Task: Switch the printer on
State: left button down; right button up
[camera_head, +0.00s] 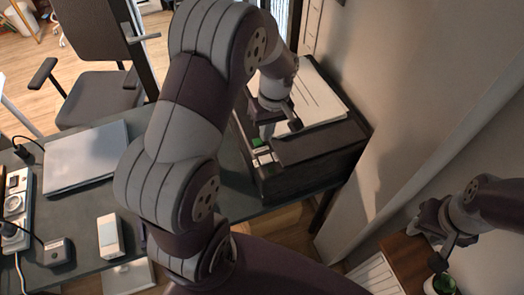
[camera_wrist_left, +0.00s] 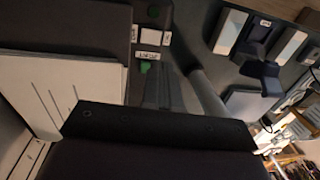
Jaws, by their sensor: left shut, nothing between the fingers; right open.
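The dark printer (camera_head: 315,165) stands at the back of the desk, with white paper (camera_head: 318,100) on top. A green button (camera_head: 257,142) and small white labels sit on its left front corner. My right gripper (camera_head: 440,243) is open at the lower right, away from the printer.
An office chair (camera_head: 97,75) stands behind. A green object (camera_head: 440,285) sits by a wooden cabinet (camera_head: 408,262) below my right gripper.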

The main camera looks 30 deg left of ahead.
aim_at(263, 160)
pick_arm(q)
jog(key=f, duration=0.3)
jog(key=f+p, duration=0.1)
jog(key=f, duration=0.2)
jog(key=f+p, duration=0.1)
jog(key=f, duration=0.2)
jog(key=shift+s+a+f, duration=0.15)
jog(key=shift+s+a, duration=0.1)
jog(key=shift+s, duration=0.05)
jog(key=shift+s+f, duration=0.1)
jog(key=shift+f, duration=0.15)
jog(key=shift+d+f, duration=0.1)
jog(key=shift+f, duration=0.05)
jog(key=shift+f, duration=0.25)
jog(key=shift+s, duration=0.15)
jog(key=shift+w, duration=0.2)
